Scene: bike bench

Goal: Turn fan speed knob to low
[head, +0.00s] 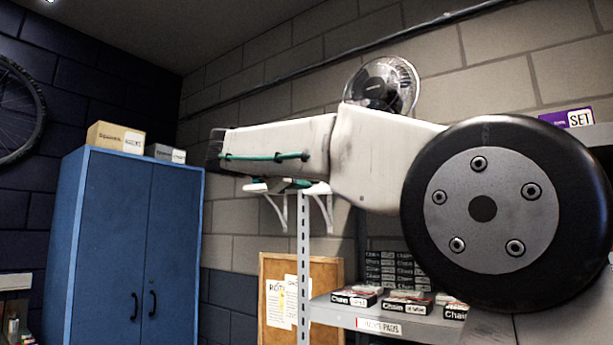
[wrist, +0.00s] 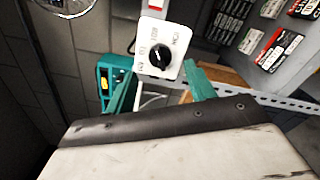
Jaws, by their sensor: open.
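The fan speed knob (wrist: 160,54) is a round black knob on a white plate with printed setting labels, in the upper middle of the wrist view. The labels are too small to read surely, and I cannot tell which one the knob points to. My gripper (wrist: 160,84) has two teal fingers spread wide, with nothing seen between them. The knob appears just beyond and between the fingertips, apart from them. The fan (head: 383,88) is on the block wall in the head view, partly behind my arm; its cage edge also shows in the wrist view (wrist: 66,6). My arm hides the knob in the head view.
A metal shelf (head: 400,322) holds several chain boxes (head: 407,303) at lower right. A blue cabinet (head: 130,250) stands left, with boxes on top. A corkboard (head: 268,310) stands between. A teal object (wrist: 104,78) is close beside the left finger.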

